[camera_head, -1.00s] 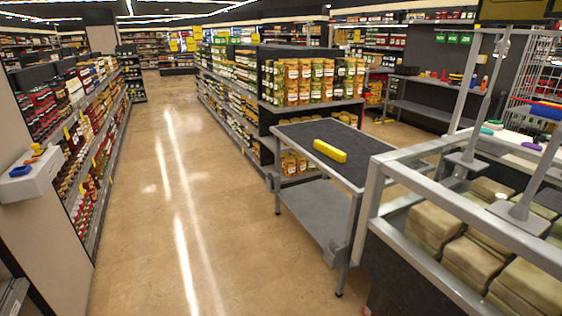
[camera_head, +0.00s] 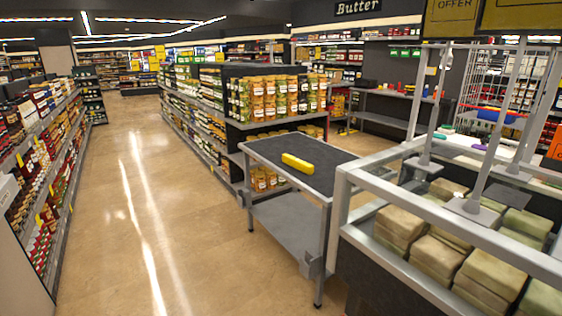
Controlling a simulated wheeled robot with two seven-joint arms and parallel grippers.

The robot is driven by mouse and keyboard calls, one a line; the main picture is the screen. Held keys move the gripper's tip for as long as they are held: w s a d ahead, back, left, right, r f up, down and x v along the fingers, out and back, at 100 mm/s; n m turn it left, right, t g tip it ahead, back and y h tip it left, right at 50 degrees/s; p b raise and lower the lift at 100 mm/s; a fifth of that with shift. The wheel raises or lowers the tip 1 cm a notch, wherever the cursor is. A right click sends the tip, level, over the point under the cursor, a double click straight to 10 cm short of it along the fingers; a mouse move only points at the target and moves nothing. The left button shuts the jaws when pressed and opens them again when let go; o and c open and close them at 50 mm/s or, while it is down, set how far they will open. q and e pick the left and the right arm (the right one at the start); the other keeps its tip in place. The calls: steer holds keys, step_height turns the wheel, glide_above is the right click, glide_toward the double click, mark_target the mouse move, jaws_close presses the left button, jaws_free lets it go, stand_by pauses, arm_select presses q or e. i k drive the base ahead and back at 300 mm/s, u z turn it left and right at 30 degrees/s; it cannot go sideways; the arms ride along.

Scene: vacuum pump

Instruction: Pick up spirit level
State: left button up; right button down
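A yellow bar-shaped object, which looks like the spirit level (camera_head: 297,163), lies flat on the dark top of a grey cart (camera_head: 318,180), near the middle of its surface. Nothing touches it and it is fully visible. Neither of my grippers shows in the head view.
A metal-framed display case (camera_head: 420,206) with stacked beige blocks stands right of the cart. Shelves with jars (camera_head: 275,97) stand behind the cart. A long shelf (camera_head: 45,150) runs along the left. The wide aisle floor (camera_head: 150,200) between is clear.

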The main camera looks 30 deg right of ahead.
mark_target(306, 167)
steer(key=u, duration=0.1)
steer(key=i, duration=2.05)
steer(key=z, duration=0.6)
steer(key=i, duration=1.05)
steer(key=z, duration=1.65)
steer(key=i, duration=0.85)
steer(key=z, duration=0.7)
